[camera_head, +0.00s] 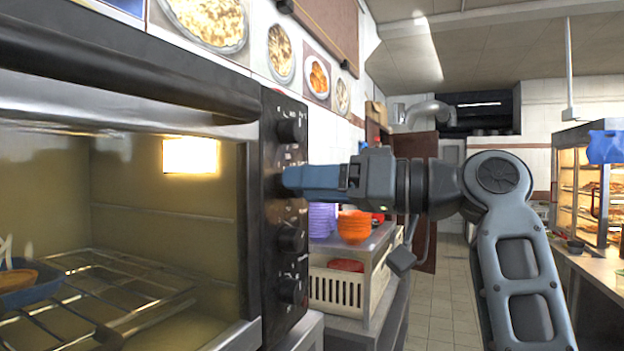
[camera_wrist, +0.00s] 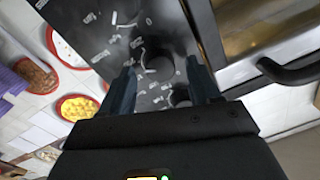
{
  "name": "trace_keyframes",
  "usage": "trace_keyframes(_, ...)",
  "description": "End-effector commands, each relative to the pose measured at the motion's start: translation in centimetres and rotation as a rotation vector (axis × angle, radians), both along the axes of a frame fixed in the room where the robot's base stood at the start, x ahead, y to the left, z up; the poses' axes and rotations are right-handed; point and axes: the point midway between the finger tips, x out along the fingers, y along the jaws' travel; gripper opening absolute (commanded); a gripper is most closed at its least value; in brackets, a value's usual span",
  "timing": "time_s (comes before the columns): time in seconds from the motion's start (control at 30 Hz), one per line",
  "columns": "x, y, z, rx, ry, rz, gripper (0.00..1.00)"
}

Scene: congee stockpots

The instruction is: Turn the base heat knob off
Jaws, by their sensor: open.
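An oven's black control panel (camera_head: 270,225) carries a column of dark knobs. In the head view the top knob (camera_head: 291,131), a lower knob (camera_head: 291,238) and the bottom knob (camera_head: 290,290) show. My gripper (camera_head: 287,178) is at the panel between the top and lower knobs and hides what is behind it. In the wrist view my gripper (camera_wrist: 160,64) is open, with one finger on each side of a round dark knob (camera_wrist: 160,69). Contact cannot be told. Another knob (camera_wrist: 180,97) is partly hidden by my gripper's body. I cannot read which knob is base heat.
The oven's glass door (camera_head: 150,210) with its thick handle (camera_head: 140,85) is left of the panel. A wire rack (camera_head: 120,300) is inside. Right of the panel, orange bowls (camera_head: 354,226) and purple stacked dishes (camera_head: 322,219) stand on a shelf. The floor (camera_head: 450,300) beyond is clear.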

Motion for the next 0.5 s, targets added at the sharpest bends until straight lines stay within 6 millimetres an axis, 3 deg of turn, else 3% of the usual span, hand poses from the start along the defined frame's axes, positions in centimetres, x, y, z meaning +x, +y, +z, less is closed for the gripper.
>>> trace_keyframes(0.33, 0.16, 0.45, -0.05, -0.001, -0.001, -0.002, 0.62)
trace_keyframes(0.5, 0.16, 0.43, -0.05, -0.001, -0.001, -0.001, 0.46)
